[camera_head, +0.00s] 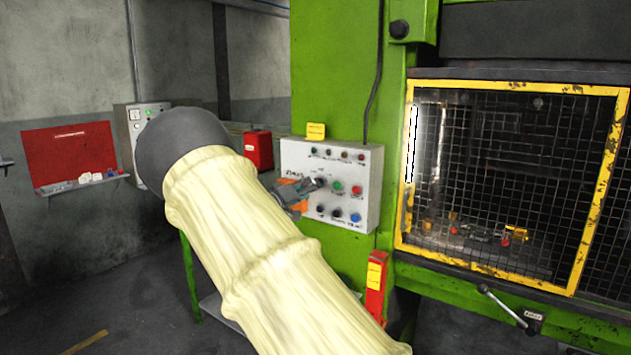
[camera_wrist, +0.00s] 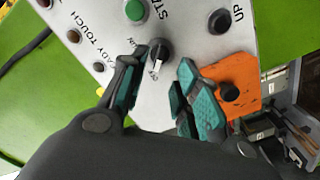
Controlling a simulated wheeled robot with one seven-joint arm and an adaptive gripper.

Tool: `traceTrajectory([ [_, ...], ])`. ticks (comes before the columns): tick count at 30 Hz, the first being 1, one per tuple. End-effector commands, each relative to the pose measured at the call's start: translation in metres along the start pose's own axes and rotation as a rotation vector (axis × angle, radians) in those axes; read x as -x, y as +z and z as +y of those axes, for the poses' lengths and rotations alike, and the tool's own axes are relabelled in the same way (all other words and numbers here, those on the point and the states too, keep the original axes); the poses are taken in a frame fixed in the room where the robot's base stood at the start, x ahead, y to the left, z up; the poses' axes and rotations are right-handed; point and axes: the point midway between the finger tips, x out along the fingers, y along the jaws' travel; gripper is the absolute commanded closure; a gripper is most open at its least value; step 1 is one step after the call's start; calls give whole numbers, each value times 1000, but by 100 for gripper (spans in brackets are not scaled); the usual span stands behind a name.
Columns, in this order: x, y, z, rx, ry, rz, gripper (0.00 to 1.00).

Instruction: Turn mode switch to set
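The mode switch (camera_wrist: 160,52) is a black round knob with a pale pointer on the grey control panel (camera_head: 357,163). In the wrist view its pointer points down in the picture, towards a small label that is partly hidden. My gripper (camera_wrist: 162,62) is open, with one dark teal-padded finger on each side of the knob. A gap shows between the fingers, and I cannot tell whether either touches the knob. In the head view my gripper (camera_head: 312,185) is at the panel's left middle and hides part of its face.
A green button (camera_wrist: 135,10) and a black UP button (camera_wrist: 219,21) are close to the knob. An orange plate (camera_wrist: 243,75) with a black knob lies right of my fingers. The yellow-framed mesh guard (camera_head: 500,180) is right of the panel. A red box (camera_head: 258,150) is to its left.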

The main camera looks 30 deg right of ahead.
Motion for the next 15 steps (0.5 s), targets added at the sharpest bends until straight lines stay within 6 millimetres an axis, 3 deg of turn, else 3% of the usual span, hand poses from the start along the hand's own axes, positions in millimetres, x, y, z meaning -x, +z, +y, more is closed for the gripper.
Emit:
traceTrajectory([
  [6, -33, -2, 1, 1, -1, 0, 69],
  [15, -61, -1, 0, -1, -1, 0, 69],
])
